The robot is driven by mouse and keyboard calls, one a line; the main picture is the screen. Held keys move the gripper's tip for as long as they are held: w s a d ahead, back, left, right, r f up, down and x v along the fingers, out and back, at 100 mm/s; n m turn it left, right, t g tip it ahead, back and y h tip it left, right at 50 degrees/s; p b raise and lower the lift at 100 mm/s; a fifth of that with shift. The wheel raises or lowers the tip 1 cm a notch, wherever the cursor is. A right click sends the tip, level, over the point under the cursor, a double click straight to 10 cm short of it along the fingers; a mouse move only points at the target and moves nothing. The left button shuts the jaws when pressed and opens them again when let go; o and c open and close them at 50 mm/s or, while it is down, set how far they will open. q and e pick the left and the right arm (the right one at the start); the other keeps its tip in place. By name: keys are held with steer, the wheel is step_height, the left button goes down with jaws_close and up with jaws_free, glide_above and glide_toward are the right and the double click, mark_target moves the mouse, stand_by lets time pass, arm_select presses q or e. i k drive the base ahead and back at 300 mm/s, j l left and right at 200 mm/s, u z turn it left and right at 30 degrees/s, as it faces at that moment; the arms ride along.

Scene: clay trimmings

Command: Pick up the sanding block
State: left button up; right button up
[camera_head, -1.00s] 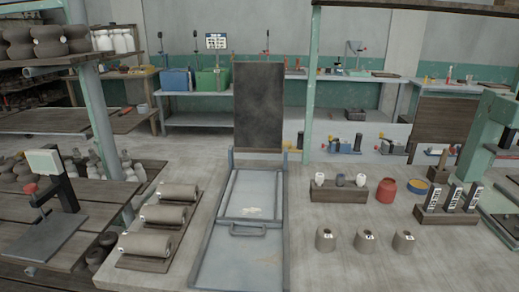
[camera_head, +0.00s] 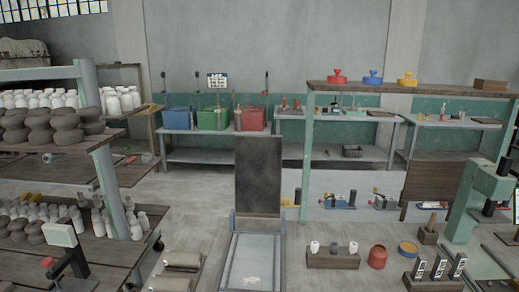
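I cannot pick out the sanding block with certainty. A plain brown block (camera_head: 490,85) lies at the right end of the high wooden shelf (camera_head: 425,91), but I cannot tell what it is. Small tools and items, too small to identify, lie on the back bench (camera_head: 388,118). Neither of my grippers is in view.
A dark upright panel (camera_head: 258,175) stands behind a grey metal tray (camera_head: 237,262) in front. Pottery racks (camera_head: 70,150) fill the left. A green machine (camera_head: 480,200) stands at the right. Red, green and blue bins sit on a back table (camera_head: 190,130). Grey floor shows between.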

mark_target(483, 83)
steer(key=z, duration=1.3)
